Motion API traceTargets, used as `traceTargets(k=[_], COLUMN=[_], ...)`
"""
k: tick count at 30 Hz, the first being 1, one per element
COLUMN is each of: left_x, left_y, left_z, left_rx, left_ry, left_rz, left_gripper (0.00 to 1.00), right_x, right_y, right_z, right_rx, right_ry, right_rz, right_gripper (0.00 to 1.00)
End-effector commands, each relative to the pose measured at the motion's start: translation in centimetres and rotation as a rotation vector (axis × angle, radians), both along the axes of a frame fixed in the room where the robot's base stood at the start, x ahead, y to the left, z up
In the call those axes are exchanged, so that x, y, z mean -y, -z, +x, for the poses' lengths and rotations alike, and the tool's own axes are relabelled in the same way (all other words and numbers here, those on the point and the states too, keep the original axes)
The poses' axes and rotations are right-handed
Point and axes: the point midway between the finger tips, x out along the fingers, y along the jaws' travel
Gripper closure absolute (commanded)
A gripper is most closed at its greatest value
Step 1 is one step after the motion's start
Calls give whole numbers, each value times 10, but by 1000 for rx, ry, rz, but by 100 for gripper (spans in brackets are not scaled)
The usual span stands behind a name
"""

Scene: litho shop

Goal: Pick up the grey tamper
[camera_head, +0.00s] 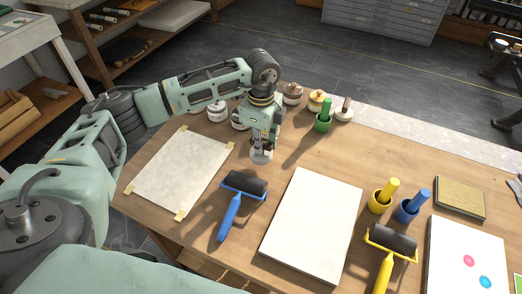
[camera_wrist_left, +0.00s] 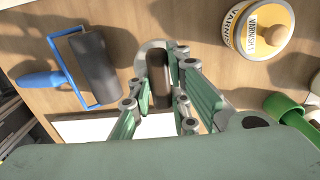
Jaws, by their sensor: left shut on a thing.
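The grey tamper has a pale grey round base (camera_head: 262,157) that shows just under my left gripper (camera_head: 262,143) in the head view. In the left wrist view its dark brown handle (camera_wrist_left: 158,78) stands between the fingers of my left gripper (camera_wrist_left: 158,85), with the grey base (camera_wrist_left: 146,48) behind it. The fingers are shut on the handle from both sides. The base is at or very near the wooden table top; I cannot tell if it touches. Most of the handle is hidden by the fingers in the head view. My right gripper is not in view.
A blue-handled roller (camera_head: 232,207) lies close to the tamper, and a white slab (camera_head: 312,225) lies to its right. A taped paper sheet (camera_head: 182,172) lies left. Lidded pots (camera_head: 292,94) and a green tool in its cup (camera_head: 323,122) stand behind. Bare wood surrounds the tamper.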

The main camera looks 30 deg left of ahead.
Motion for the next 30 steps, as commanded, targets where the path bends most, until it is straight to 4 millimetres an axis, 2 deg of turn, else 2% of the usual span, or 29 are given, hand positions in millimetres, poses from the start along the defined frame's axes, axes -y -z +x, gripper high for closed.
traceTargets(k=[9, 15, 21, 30], left_x=[65, 96, 113, 117], left_y=[-40, -60, -70, -73], left_z=[5, 7, 8, 8], left_rx=[5, 3, 2, 1], left_ry=[5, 3, 1, -1], left_rz=[-3, -2, -1, 0], left_gripper=[100, 100, 100, 100], right_x=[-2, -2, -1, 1], right_y=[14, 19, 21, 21], right_z=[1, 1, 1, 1], right_rx=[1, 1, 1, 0], right_ry=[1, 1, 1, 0], right_rz=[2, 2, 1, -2], right_gripper=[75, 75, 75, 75])
